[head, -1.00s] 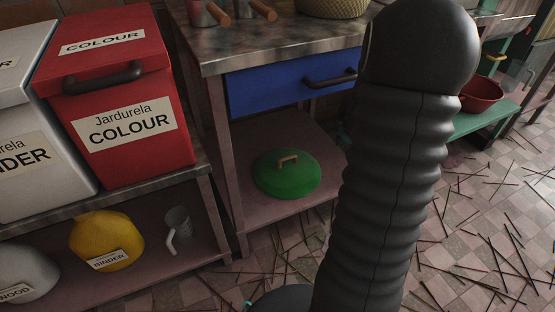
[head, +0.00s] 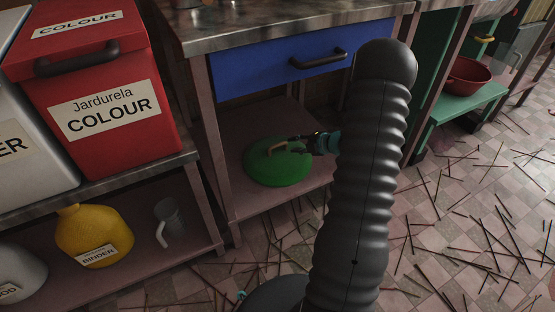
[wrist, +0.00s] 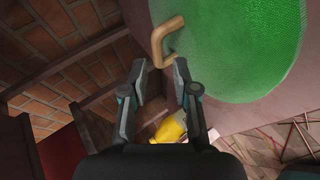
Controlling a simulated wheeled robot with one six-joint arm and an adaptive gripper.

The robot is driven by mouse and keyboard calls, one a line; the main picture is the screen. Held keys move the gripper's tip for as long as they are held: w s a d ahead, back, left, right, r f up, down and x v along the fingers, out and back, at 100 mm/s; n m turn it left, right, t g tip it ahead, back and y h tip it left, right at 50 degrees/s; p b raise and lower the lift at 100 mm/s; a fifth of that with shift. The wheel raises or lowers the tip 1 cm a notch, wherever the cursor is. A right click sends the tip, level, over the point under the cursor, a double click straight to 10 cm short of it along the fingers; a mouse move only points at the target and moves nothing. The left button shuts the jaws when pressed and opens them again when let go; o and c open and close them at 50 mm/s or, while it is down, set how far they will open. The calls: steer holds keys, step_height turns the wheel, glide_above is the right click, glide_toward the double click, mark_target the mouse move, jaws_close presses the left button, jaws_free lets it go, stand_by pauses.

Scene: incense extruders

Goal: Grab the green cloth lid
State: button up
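The green cloth lid (head: 278,170) lies on the lower shelf beneath the blue drawer. Its tan handle (head: 273,147) stands up from its top. In the wrist view, the lid (wrist: 235,45) fills the upper right, and the handle (wrist: 164,42) is just ahead of the fingertips. My gripper (head: 291,143) has come in from the right, at the handle. In the wrist view, my gripper (wrist: 160,68) is open with a gap between its fingers. The handle's near end is at the mouth of that gap. I cannot tell whether a finger touches it.
The blue drawer (head: 285,70) and worktop (head: 260,28) are above the lid. A shelf leg (head: 219,160) stands left of it. A red bin (head: 95,85), a yellow jug (head: 95,237) and a grey mug (head: 170,220) are further left. Sticks litter the floor (head: 440,240).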

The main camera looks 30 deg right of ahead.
mark_target(281, 144)
steer(key=shift+r+b+x, duration=0.2)
steer(key=shift+b+x, duration=0.3)
steer(key=shift+x, duration=3.45)
steer(key=shift+a, duration=0.15)
jaws_close()
